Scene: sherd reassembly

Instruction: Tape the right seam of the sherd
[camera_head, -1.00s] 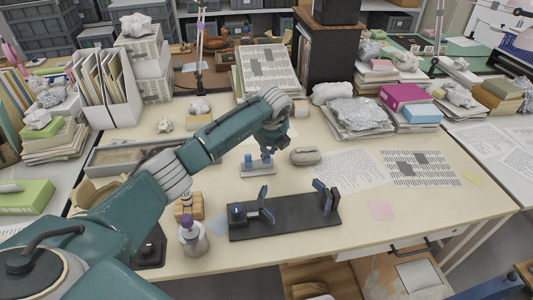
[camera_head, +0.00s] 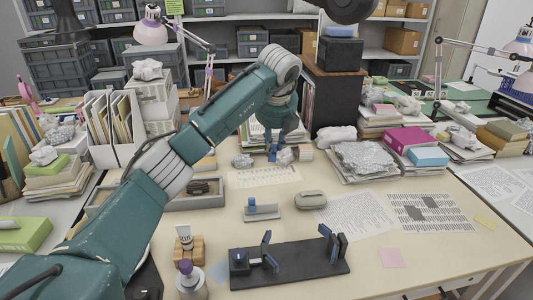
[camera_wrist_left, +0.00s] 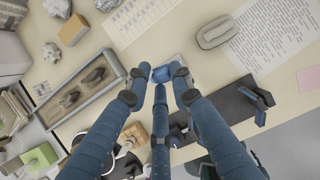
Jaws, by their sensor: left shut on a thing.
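My left gripper (camera_head: 272,155) is raised above the back middle of the table, behind the small pale tray with a blue block (camera_head: 262,211). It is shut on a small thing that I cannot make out. In the left wrist view its blue fingertips (camera_wrist_left: 161,77) overlap the blue block on that tray below. The black holder (camera_head: 290,268) with blue-padded uprights stands at the table's front. I cannot make out a sherd or its seam there. Dark sherd-like pieces (camera_head: 199,187) lie in the shallow tray (camera_head: 213,203) at left. My right gripper is not in view.
A white-bodied bottle with a purple cap (camera_head: 190,281) and a wooden block with a tube (camera_head: 188,250) stand left of the holder. A grey oval object (camera_head: 310,200) and printed sheets (camera_head: 353,217) lie right of the small tray. A pink note (camera_head: 391,258) lies at front right.

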